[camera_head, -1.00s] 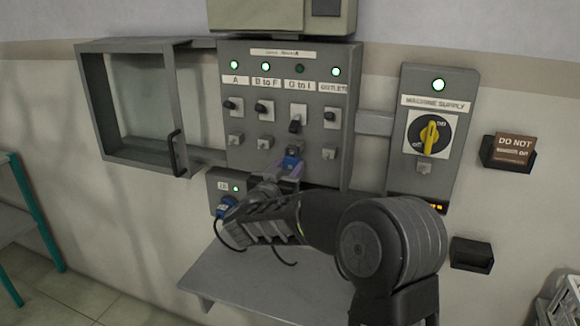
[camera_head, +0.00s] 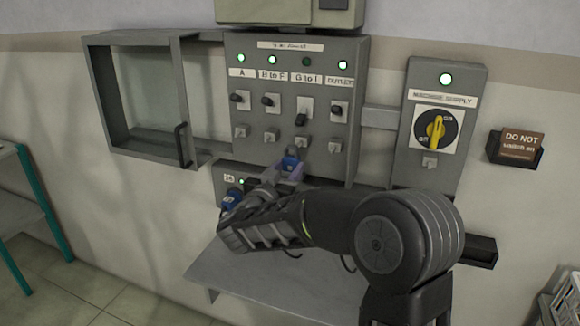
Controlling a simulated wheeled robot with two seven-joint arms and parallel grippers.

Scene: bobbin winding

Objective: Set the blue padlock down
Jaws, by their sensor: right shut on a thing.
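The blue padlock (camera_head: 289,164) is between the fingertips of my right gripper (camera_head: 284,175), in front of the lower part of the grey switch panel (camera_head: 255,158). My right gripper is shut on it. My right arm comes in from the lower right and hides part of the shelf and the panel's lower edge. The grey shelf (camera_head: 215,270) is below the gripper, and the padlock is apart from it. I cannot tell whether the padlock touches the panel. My left gripper is not in view.
An open cabinet door frame (camera_head: 100,110) stands out at the left. The machine supply box (camera_head: 468,110) with its yellow switch (camera_head: 435,129) is at right. A holder with a "DO NOT switch on" sign (camera_head: 520,146) hangs further right.

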